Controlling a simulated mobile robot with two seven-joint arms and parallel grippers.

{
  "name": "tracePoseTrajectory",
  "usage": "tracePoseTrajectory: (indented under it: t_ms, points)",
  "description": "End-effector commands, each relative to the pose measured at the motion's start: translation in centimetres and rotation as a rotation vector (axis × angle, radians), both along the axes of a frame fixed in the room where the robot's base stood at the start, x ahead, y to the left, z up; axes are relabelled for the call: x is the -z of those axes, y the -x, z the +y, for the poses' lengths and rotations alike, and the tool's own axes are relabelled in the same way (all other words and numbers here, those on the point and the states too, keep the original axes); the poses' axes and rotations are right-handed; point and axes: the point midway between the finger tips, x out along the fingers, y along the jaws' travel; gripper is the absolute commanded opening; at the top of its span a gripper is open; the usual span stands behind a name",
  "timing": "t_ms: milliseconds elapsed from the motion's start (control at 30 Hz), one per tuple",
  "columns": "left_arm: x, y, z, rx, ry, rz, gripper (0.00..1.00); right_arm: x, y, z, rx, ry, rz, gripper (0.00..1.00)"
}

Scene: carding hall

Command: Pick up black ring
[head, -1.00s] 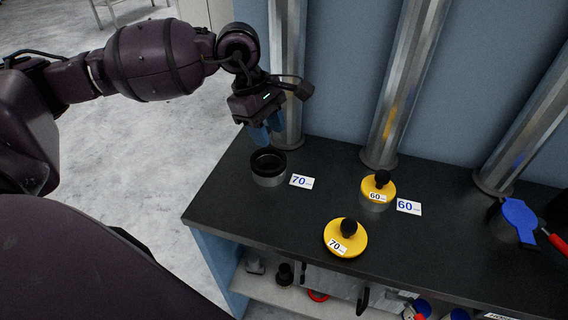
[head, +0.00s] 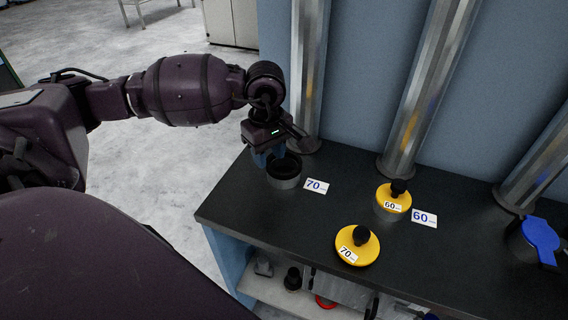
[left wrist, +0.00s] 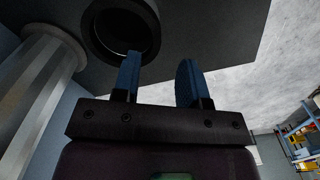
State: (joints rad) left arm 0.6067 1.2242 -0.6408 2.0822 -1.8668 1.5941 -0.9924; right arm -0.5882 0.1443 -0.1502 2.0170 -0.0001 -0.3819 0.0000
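The black ring (head: 285,176) sits on top of a short grey cylinder (head: 285,184) at the left end of the dark counter, beside the "70" card (head: 316,186). My left gripper (head: 266,158) is at the ring's far left rim, with blue fingers pointing down and partly hidden. In the left wrist view, the fingers (left wrist: 158,60) are spread with nothing between them. One finger overlaps the rim of the ring (left wrist: 153,30) and the other is outside it. I cannot tell whether they touch it. My right gripper is not in view.
A yellow "60" lid (head: 388,203) sits on a cylinder by the "60" card (head: 424,218). A yellow "70" lid (head: 345,240) with a black knob lies near the front edge. Metal columns (head: 306,80) rise along the back. A blue-topped object (head: 541,238) stands at right.

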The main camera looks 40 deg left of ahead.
Motion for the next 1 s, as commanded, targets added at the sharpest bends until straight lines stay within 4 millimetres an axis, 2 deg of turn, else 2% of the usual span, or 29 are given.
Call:
tracePoseTrajectory:
  t_ms: [100,300,600,867,1000]
  points:
    - [1.9,-0.2,-0.1,0.0,0.002,0.005,0.39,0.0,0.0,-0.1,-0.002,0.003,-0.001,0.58]
    - [4.0,-0.3,-0.1,0.0,0.0,0.002,0.39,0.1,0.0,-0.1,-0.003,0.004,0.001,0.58]
    - [4.4,-0.3,-0.1,0.0,0.0,0.002,0.39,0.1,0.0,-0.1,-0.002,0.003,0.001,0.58]
    - [4.3,-0.3,-0.1,0.001,0.0,0.002,0.01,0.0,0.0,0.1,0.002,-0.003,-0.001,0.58]
    - [4.3,-0.3,-0.1,0.001,0.001,0.001,0.0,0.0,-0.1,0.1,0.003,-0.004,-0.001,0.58]
